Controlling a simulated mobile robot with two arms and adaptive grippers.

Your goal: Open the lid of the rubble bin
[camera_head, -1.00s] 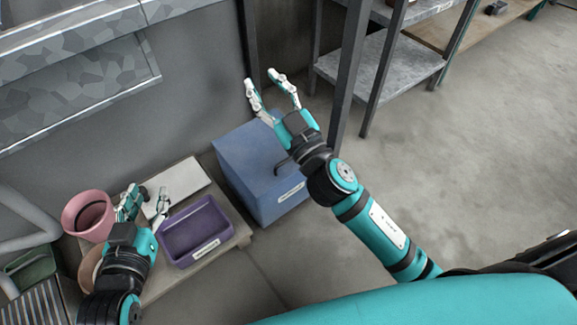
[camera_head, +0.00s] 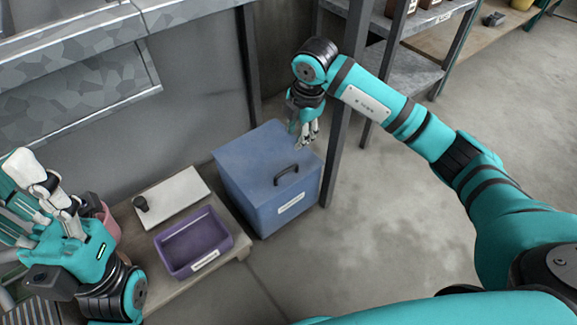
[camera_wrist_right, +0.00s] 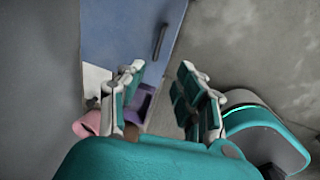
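The blue bin (camera_head: 238,165) stands on the floor right of a low platform, its lid shut. A black handle (camera_head: 287,175) sits on the lid, and a white label (camera_head: 291,203) is on its front; I cannot read it. My right gripper (camera_head: 304,145) points down above the bin's back right corner, behind the handle and apart from it. In the right wrist view the gripper (camera_wrist_right: 162,72) is open and empty, with the bin (camera_wrist_right: 115,30) and handle (camera_wrist_right: 160,40) beyond its fingertips. My left gripper (camera_head: 25,185) is raised at the left edge, open and empty.
A purple tray (camera_head: 171,264), a white board (camera_head: 170,195) and a small dark object (camera_head: 141,203) are on the low platform. A pink pot (camera_head: 108,222) is partly hidden. A dark shelf post (camera_head: 340,140) stands close right of the bin. Floor in front is clear.

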